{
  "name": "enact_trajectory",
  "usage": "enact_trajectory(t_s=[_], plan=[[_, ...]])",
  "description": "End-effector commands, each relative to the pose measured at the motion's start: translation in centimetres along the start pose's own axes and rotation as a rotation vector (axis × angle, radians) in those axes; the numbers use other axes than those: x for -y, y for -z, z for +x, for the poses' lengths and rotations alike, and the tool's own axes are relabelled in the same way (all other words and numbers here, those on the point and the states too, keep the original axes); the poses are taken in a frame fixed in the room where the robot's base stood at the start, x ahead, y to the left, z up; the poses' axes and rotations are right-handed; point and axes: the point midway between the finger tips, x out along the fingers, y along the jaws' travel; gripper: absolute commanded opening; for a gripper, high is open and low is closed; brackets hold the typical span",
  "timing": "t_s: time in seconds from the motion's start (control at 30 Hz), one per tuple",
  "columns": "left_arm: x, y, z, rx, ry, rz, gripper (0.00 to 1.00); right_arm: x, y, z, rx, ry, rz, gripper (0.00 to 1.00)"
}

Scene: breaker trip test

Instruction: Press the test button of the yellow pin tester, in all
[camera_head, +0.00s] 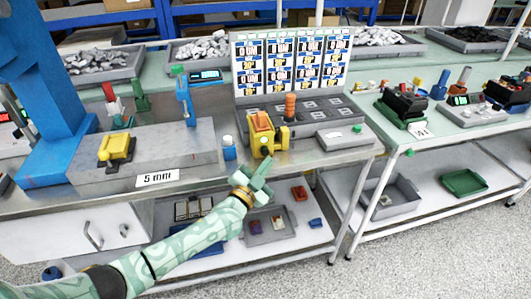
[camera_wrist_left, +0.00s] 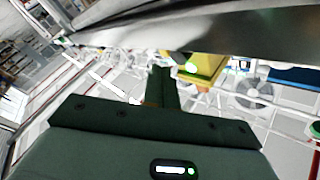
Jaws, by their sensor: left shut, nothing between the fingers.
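The yellow pin tester (camera_head: 257,143) stands at the front edge of the bench, with an orange part on its top. Its test button cannot be told for certain. My left gripper (camera_head: 262,172) is shut and empty, just in front of and below the tester in the head view; contact cannot be told. In the left wrist view the dark fingers (camera_wrist_left: 161,76) are together, and a yellow body (camera_wrist_left: 208,65) with a bright green spot shows just right of their tips. My right gripper is not in view.
A grey block with another yellow device (camera_head: 116,148) and a "5 mm" label (camera_head: 157,178) is at left. A blue-and-white bottle (camera_head: 229,149) stands beside the tester. A grey panel (camera_head: 328,109) and card board (camera_head: 290,62) are behind. The lower shelf (camera_head: 293,237) holds trays.

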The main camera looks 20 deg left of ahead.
Motion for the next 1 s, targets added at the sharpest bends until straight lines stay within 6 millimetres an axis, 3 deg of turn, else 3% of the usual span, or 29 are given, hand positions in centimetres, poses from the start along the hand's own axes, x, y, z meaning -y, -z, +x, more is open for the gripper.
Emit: enact_trajectory(t_s=[0.4, 1.0], plan=[[-1.8, 2.4, -2.7, -0.001, 0.001, -0.001, 0.00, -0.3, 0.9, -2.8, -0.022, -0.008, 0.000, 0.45], [-2.3, 2.4, -3.2, 0.000, 0.000, -0.001, 0.00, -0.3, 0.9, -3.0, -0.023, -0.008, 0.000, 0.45]])
